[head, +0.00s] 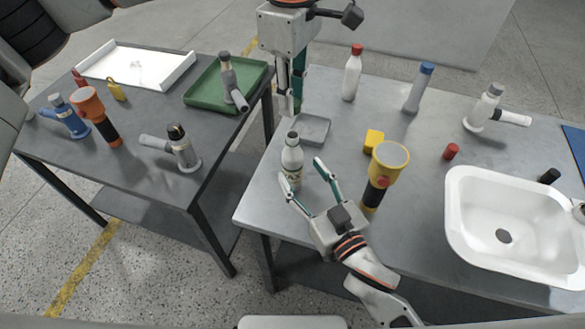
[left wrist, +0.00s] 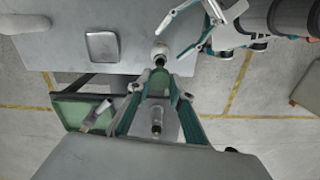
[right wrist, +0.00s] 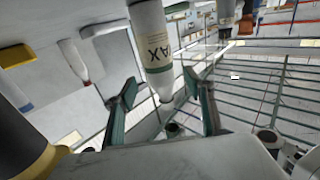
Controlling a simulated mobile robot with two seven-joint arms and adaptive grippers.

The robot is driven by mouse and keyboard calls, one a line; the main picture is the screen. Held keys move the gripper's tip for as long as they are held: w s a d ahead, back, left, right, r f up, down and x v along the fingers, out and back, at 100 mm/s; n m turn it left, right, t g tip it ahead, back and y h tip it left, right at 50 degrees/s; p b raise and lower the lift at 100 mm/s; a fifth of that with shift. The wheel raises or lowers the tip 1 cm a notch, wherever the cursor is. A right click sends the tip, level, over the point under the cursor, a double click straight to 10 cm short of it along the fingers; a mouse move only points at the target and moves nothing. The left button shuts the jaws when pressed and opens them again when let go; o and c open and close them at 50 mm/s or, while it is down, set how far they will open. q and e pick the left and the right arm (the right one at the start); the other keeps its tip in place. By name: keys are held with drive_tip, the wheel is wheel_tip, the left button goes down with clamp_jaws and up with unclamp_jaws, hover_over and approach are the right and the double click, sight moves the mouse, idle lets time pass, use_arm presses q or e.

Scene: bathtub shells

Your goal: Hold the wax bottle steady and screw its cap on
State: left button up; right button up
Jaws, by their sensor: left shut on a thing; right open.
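The wax bottle (head: 291,163), white with a label, stands upright on the right table. In the left wrist view the bottle (left wrist: 160,48) lies just beyond the fingertips.
A grey shallow tray (head: 314,128) lies behind the bottle. Farther right are a red cap (head: 451,151), a black cap (head: 549,175) and a white basin (head: 457,225).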

sight(297, 167)
drive_tip(key=shift+x, duration=2.7)
clamp_jaws()
use_arm(q)
drive_tip(key=shift+f, duration=2.5)
